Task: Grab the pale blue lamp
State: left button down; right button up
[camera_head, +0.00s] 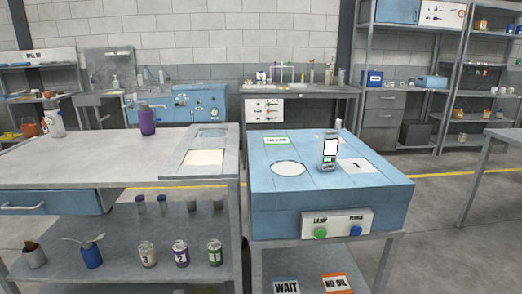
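I cannot make out a thing that is clearly a pale blue lamp. A pale blue box-shaped bench unit (305,190) stands right of centre. Its front panel (337,223) has a green button (320,233) with a label that seems to read LAMP, and a blue button (355,230) with a blurred label. A small upright device with a white face (330,149) stands on top of the unit, beside a white oval (288,169) and a white square marked 1 (357,166). Neither of my grippers is in view.
A grey table (90,155) on the left holds a purple bottle (147,120) and a white bottle (55,121). Its lower shelf (130,245) carries several labelled cans and cups. Shelving (410,30) and benches line the back wall. Open floor (435,220) lies right of the blue unit.

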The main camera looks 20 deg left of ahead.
aim_at(327, 144)
jog(key=u, duration=0.8)
jog(key=i, duration=0.4)
